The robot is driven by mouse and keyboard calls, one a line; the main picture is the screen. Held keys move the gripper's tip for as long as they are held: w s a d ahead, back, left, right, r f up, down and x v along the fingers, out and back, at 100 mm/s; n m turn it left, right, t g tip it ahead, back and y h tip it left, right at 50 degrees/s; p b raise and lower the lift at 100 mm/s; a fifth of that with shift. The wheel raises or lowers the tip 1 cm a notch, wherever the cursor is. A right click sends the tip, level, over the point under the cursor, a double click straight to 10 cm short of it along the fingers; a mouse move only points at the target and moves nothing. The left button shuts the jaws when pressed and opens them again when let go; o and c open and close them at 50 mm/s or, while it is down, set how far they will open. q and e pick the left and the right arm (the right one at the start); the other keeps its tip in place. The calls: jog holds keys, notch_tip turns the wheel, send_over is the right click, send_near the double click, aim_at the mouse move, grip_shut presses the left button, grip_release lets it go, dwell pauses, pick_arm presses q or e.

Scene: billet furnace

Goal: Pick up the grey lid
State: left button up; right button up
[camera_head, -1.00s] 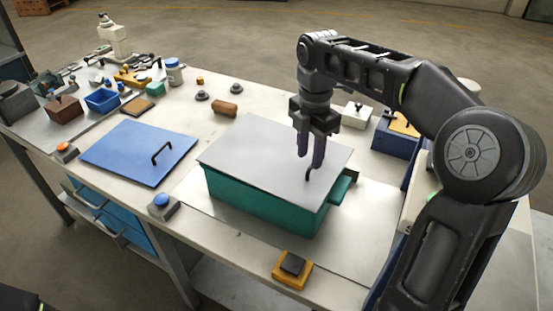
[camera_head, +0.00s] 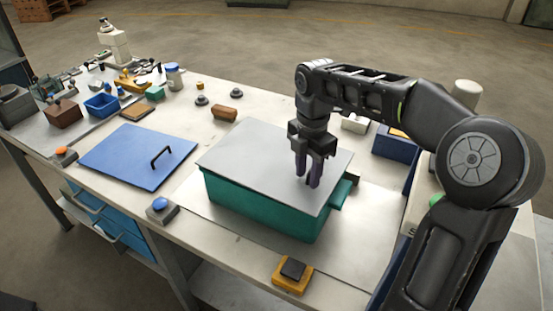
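The grey lid (camera_head: 255,160) is a flat plate lying on top of a green box (camera_head: 262,208) in the middle of the table. My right gripper (camera_head: 308,184) points down over the right part of the lid. Its two dark fingers are apart with a narrow gap, and their tips are low, close to the lid. The lid's handle is hidden behind the fingers, so contact with it cannot be made out. My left gripper is not in view.
A blue lid (camera_head: 130,150) with a black handle lies left of the box. A blue-button box (camera_head: 161,209) and a yellow-black switch (camera_head: 292,274) stand in front. A brown cylinder (camera_head: 225,113) lies behind. Small items crowd the far left.

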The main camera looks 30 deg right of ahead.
jog(key=shift+c, duration=0.4)
grip_shut()
dwell(1.1)
